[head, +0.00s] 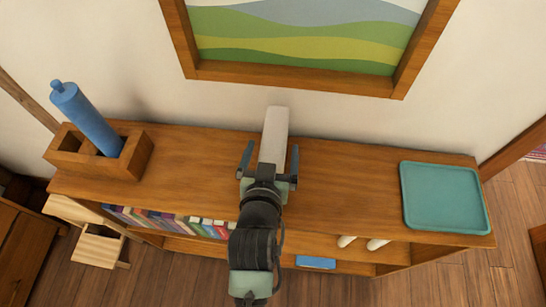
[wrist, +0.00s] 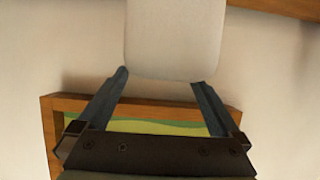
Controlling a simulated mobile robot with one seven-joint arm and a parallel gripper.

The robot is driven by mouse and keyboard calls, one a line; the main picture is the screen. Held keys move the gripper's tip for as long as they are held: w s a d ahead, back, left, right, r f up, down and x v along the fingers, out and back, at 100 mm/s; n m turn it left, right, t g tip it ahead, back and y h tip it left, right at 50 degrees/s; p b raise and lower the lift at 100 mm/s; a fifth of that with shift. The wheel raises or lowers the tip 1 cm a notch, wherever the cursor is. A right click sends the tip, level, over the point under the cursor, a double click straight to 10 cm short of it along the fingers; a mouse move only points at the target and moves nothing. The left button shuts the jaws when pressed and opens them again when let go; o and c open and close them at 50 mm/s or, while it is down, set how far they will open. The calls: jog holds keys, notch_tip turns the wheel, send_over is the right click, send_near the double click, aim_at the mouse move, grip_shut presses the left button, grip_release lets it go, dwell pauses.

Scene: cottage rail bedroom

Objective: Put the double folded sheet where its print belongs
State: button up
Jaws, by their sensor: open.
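A plain white slab with rounded corners (head: 275,128), perhaps the folded sheet, is near the back middle of the shelf top. No print or fold shows on it. It also fills the top middle of the wrist view (wrist: 176,35). My gripper (head: 269,160) is open over the shelf top, one finger on each side of the slab's near end in the head view. In the wrist view the fingertips (wrist: 161,78) lie by its lower edge, with gaps on both sides. Whether the slab reaches between the fingers in depth, I cannot tell.
A wooden holder (head: 130,158) with a blue cylinder (head: 88,120) leaning in it stands at left. A teal tray (head: 443,197) lies at right. Books (head: 180,222), a blue item (head: 315,262) and white rolls (head: 378,243) sit below. A framed landscape (head: 300,75) hangs behind.

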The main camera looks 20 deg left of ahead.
aim_at(273, 145)
jog(key=shift+p+x, duration=0.4)
jog(key=shift+x, duration=1.4)
jog(key=shift+s+a+f, duration=0.1)
grip_shut()
